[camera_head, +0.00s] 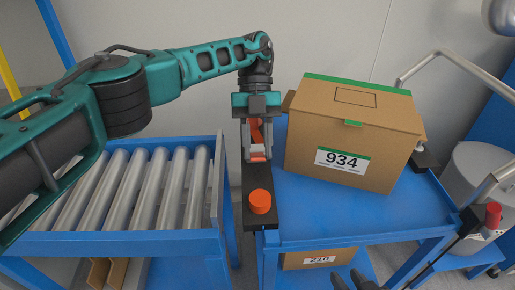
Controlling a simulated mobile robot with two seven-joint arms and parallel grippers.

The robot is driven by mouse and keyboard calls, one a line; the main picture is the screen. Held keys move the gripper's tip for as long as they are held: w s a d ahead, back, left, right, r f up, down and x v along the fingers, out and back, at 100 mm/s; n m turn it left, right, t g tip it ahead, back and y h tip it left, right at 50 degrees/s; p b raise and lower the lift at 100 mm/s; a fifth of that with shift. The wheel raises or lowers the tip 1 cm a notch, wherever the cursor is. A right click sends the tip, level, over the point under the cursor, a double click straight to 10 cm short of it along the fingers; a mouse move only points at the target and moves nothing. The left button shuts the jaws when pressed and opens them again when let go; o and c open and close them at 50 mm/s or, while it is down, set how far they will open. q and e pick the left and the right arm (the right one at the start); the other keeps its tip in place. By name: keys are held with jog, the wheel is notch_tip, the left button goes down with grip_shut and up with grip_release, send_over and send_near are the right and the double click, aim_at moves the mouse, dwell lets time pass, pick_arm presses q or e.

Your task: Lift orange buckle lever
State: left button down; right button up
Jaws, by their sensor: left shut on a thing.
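My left gripper (257,152) reaches down from above onto a dark bar between the roller conveyor and the blue table. It is shut on the orange buckle lever (257,158), of which only small orange parts show around the fingers. The lever's exact tilt is hidden by the gripper. A round orange knob (260,201) stands on the near end of the same dark bar (246,222), apart from the gripper. My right gripper (351,283) shows only as two dark fingertips at the bottom edge, spread apart and empty, far from the lever.
A cardboard box marked 934 (393,141) with green tape stands on the blue table (310,222), right of the gripper. A roller conveyor (126,192) lies at left. Another box (293,260) sits below the table. The table's front is clear.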

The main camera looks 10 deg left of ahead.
dwell(0.4)
pick_arm(q)
jog(key=c, duration=0.8)
grip_release()
jog(key=shift+o, duration=0.2)
notch_tip(320, 180, up, 9)
jog(key=p, duration=0.2)
notch_tip(320, 180, up, 10)
jog(key=p, duration=0.6)
send_over(258, 155)
jog(key=shift+s+r+p, duration=0.35)
jog(key=shift+r+p, duration=0.05)
jog(key=shift+r, duration=0.1)
